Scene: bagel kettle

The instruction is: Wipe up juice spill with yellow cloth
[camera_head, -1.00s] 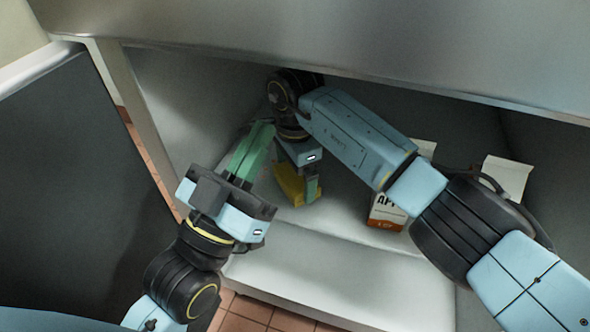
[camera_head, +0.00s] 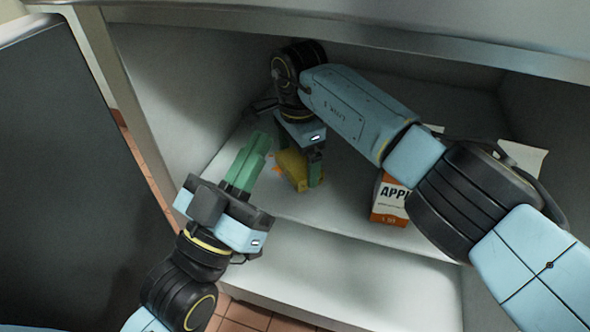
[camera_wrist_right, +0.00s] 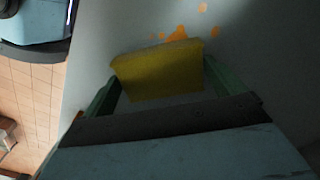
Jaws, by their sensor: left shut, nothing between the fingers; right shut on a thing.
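The yellow cloth (camera_head: 289,163) is held by my right gripper (camera_head: 304,178) inside the open cabinet. In the right wrist view the cloth (camera_wrist_right: 158,72) spans between the green fingers, which are shut on it. The orange juice spill (camera_wrist_right: 178,34) shows just beyond the cloth's far edge, with small separate drops around it. In the head view the arm and cloth hide most of the spill. My left gripper (camera_head: 258,142) is shut and empty, its green fingers pointing into the cabinet, left of the cloth and apart from it.
An orange and white apple juice carton (camera_head: 388,200) stands upright to the right of the cloth, partly behind my right arm. The cabinet's left wall (camera_head: 170,100) and its top edge (camera_head: 350,45) border the space. The shelf front (camera_head: 340,270) is clear.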

